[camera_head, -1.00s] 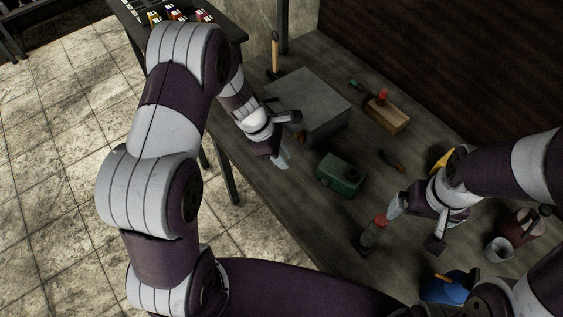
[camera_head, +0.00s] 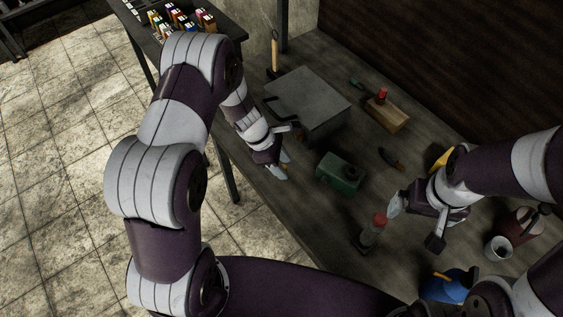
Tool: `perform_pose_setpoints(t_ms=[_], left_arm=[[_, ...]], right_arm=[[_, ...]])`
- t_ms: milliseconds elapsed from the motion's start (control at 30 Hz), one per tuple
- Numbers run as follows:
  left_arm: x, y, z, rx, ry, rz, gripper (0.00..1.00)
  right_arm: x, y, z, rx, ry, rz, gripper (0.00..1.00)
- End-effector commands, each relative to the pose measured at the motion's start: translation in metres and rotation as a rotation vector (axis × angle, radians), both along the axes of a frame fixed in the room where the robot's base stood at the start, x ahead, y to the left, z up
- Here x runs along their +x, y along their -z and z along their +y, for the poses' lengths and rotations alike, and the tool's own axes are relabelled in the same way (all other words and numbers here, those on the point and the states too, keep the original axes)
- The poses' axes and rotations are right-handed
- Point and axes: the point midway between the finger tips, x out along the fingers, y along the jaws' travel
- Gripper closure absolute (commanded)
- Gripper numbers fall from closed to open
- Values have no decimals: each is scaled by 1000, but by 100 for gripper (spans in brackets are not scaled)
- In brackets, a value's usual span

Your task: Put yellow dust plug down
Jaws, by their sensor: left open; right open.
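My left gripper (camera_head: 280,172) is open, low by the table's near edge, in front of the grey metal box and left of the green box. A small yellowish patch (camera_head: 285,163) shows at its fingers; I cannot tell if this is the yellow dust plug or whether it touches the table. A larger yellow thing (camera_head: 441,156) is partly hidden behind my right arm, and its kind is unclear.
The table (camera_head: 330,220) holds a grey metal box (camera_head: 310,95), a green box (camera_head: 340,172), a wooden block with a red top (camera_head: 388,114), a hammer (camera_head: 275,50), a blue container (camera_head: 447,288) and a white cup (camera_head: 498,248). Bare table lies between the green box and bottle.

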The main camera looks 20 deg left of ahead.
Motion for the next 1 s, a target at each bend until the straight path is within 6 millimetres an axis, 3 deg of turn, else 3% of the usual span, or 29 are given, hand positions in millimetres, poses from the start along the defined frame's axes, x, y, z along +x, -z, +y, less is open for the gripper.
perform_pose_setpoints(t_ms=[400, 567, 633, 667, 767, 867, 933, 1000], left_arm=[[-4, -88, 40, 2, -1, -5, 54], [-5, -107, 48, -3, -13, -2, 54], [2, -115, 44, -25, -116, -4, 54], [7, -120, 40, -44, -206, -5, 54], [35, -142, 29, -175, -719, 20, 54], [54, -166, 39, -395, -1442, 130, 54], [47, -174, 56, -569, -1958, 256, 54], [24, -174, 74, -746, -2468, 413, 54]], right_arm=[[0, 7, 0, 0, 0, 0, 0], [0, 8, 0, 0, 0, 0, 0], [0, 8, 0, 0, 0, 0, 0], [0, 8, 0, 0, 0, 0, 0], [0, 8, 0, 0, 0, 0, 0], [0, 8, 0, 0, 0, 0, 0], [0, 8, 0, 0, 0, 0, 0], [0, 8, 0, 0, 0, 0, 0]])
